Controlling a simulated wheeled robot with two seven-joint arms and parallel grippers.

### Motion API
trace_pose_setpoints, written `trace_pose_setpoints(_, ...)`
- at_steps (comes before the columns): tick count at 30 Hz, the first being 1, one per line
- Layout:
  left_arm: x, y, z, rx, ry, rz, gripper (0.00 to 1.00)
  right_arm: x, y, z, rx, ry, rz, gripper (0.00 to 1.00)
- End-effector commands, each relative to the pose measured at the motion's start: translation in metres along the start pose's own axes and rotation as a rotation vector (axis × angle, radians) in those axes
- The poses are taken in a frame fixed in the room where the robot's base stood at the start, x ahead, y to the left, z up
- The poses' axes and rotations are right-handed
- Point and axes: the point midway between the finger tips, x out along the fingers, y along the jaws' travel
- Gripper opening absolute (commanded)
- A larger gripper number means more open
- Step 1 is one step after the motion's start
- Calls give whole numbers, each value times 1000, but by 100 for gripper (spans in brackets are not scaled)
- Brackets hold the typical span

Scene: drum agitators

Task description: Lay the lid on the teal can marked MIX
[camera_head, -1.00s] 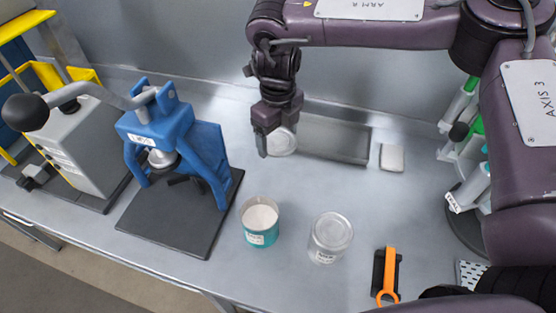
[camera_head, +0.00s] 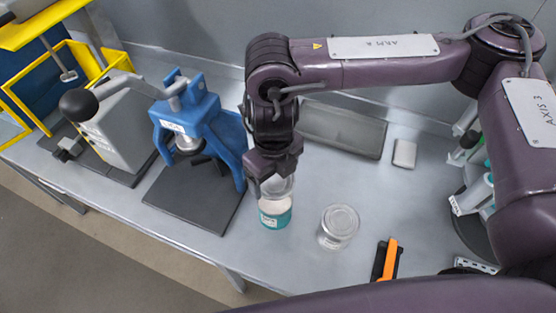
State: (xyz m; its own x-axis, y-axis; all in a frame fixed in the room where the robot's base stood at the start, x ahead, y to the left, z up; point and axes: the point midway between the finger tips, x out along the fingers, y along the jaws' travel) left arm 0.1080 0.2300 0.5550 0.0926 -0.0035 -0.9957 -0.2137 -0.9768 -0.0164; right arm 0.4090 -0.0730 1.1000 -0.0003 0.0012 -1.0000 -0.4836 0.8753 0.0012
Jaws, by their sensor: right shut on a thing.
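The teal can (camera_head: 275,218) stands on the bench with pale contents near its top; its label is too small to read. My right gripper (camera_head: 274,178) is right above it, pointing down, shut on a clear round lid (camera_head: 277,187). The lid is tilted, its face turned toward the camera, and hangs over the can's far side. It hides part of the can's rim, and I cannot tell whether the two touch. My left gripper is not in view.
A clear lidded jar (camera_head: 339,226) stands right of the can. A blue press (camera_head: 190,125) on a dark base is at left. An orange-handled tool (camera_head: 388,260) lies at front right. A grey tray (camera_head: 342,130) and a small white block (camera_head: 404,153) are behind.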

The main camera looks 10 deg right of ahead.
Motion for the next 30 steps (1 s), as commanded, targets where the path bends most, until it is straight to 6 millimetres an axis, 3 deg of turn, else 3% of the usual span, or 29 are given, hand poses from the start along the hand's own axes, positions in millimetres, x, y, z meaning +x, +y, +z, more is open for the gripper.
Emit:
trace_pose_setpoints(18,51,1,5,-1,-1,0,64,58,-1,0,0,1,0,58)
trace_pose_setpoints(30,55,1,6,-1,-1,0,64,63,-1,0,-1,0,0,58)
